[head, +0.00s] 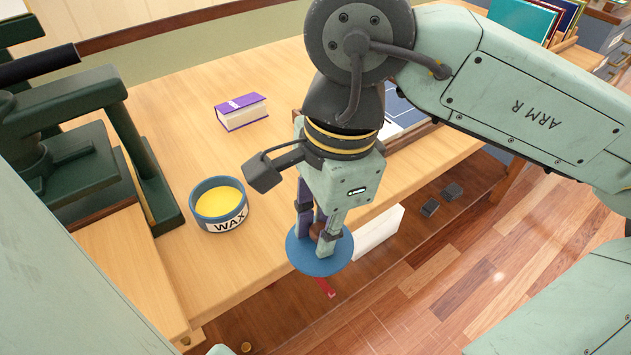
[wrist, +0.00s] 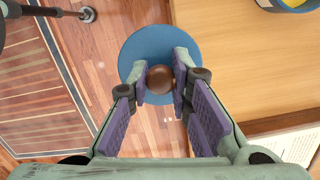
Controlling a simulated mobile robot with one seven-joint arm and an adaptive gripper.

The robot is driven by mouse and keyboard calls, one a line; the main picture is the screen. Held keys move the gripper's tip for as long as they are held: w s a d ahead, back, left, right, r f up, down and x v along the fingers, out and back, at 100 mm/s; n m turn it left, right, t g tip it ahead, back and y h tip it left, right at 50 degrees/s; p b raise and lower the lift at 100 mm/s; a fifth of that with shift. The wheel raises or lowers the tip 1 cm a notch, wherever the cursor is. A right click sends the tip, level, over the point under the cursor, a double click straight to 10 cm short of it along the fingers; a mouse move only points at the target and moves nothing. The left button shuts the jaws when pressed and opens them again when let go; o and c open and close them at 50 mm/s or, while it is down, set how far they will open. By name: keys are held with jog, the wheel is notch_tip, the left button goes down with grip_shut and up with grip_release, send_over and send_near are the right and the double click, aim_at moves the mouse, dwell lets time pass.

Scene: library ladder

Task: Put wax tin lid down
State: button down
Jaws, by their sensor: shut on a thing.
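The wax tin (head: 218,204) is a blue round tin marked WAX with yellow wax showing inside, open at the top, on the wooden table. Its rim also shows at the top right of the wrist view (wrist: 292,5). The blue round lid (head: 303,259) has a brown knob (wrist: 159,79). My gripper (head: 318,238) is shut on the knob, with a finger on each side. In the wrist view the lid (wrist: 133,56) appears over the floor and overlaps the table's edge. In the head view it is right of and nearer than the tin. Its height is hard to tell.
The wooden table (head: 180,275) has clear room around the tin. A purple book (head: 242,112) lies behind it. A dark green press (head: 130,150) stands close on the left. A white block-like thing (head: 379,235) shows right of the lid, and the wooden floor (head: 440,285) lies beyond the table edge.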

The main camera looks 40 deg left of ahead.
jog(key=w+a, duration=0.2)
jog(key=w, duration=0.1)
jog(key=w+a+p, duration=0.1)
jog(key=w+a, duration=0.1)
jog(key=w+a+f, duration=0.1)
jog(key=w+a, duration=0.2)
jog(key=shift+w+p, duration=0.35)
jog(key=shift+w+a, duration=0.3)
jog(key=shift+w, duration=0.15)
notch_tip(320, 180, down, 3)
jog(key=shift+s+d+r+p, duration=0.1)
jog(key=shift+p, duration=0.25)
jog(key=shift+f, duration=0.45)
jog(key=shift+f+b, duration=0.25)
jog(key=shift+b, duration=0.05)
jog(key=c, duration=1.5)
grip_release()
jog(key=shift+r, duration=0.1)
jog(key=shift+o, duration=0.2)
